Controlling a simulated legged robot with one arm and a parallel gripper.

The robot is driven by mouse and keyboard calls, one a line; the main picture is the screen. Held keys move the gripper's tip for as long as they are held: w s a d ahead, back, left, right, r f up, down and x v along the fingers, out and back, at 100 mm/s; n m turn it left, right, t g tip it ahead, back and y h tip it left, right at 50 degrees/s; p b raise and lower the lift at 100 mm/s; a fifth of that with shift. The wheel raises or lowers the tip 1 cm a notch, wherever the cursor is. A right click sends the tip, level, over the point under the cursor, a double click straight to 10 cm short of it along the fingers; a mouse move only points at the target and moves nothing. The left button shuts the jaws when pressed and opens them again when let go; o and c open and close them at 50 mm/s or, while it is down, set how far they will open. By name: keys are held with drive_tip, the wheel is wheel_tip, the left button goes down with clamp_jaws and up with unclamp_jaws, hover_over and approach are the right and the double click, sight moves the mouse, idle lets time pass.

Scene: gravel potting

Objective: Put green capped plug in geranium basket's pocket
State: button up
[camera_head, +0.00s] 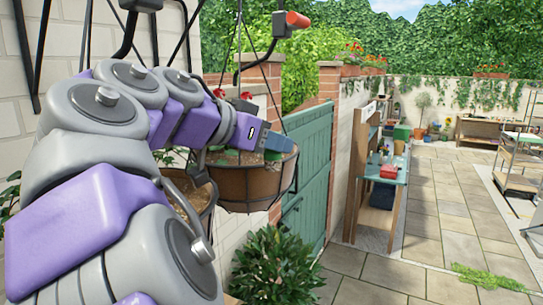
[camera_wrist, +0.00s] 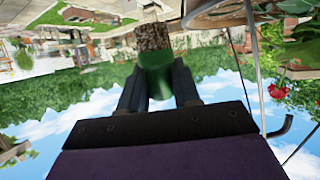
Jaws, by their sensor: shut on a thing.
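My gripper (camera_head: 264,138) is at the upper rim of a brown hanging basket (camera_head: 255,184). In the wrist view my gripper (camera_wrist: 158,92) is shut on the green capped plug (camera_wrist: 155,72), whose brown soil end (camera_wrist: 153,37) points away from the jaws. A bit of green shows at the jaws in the head view; most of the plug is hidden there. Red geranium blooms (camera_head: 246,96) show above the basket, and a red bloom (camera_wrist: 278,92) shows at the right of the wrist view. I cannot make out the pocket.
Another hanging basket (camera_head: 190,196) is close on the left, partly behind my arm. Thin hanger wires run up from the baskets. A green gate (camera_head: 308,170) and brick pillar stand behind. A bush (camera_head: 275,265) is below. The paving (camera_head: 430,220) to the right is open.

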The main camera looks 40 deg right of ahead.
drive_tip(key=w+p, duration=0.2)
drive_tip(key=w, duration=0.4)
drive_tip(key=w+d, duration=0.1)
drive_tip(key=d, duration=0.2)
drive_tip(key=w+d+f+p, duration=0.1)
drive_tip(key=w+d, duration=0.1)
drive_tip(key=d, duration=0.2)
drive_tip(key=w+d, duration=0.1)
drive_tip(key=d, duration=0.3)
drive_tip(key=shift+w+f+p, duration=0.3)
drive_tip(key=shift+w, duration=0.25)
drive_tip(key=a, duration=0.2)
drive_tip(key=a+f, duration=0.1)
drive_tip(key=a, duration=0.2)
drive_tip(key=shift+a+f, duration=0.35)
drive_tip(key=shift+f, duration=0.05)
clamp_jaws()
drive_tip(key=x, duration=0.3)
drive_tip(key=shift+s+a+f+p, duration=0.15)
drive_tip(key=shift+s+p, duration=0.15)
drive_tip(key=shift+d, duration=0.3)
drive_tip(key=o, duration=0.7)
unclamp_jaws()
drive_tip(key=shift+f, duration=0.15)
drive_tip(key=shift+c, duration=0.2)
drive_tip(key=o, duration=0.4)
drive_tip(key=shift+w+a, duration=0.1)
drive_tip(key=shift+c, duration=0.2)
drive_tip(key=shift+a, duration=0.1)
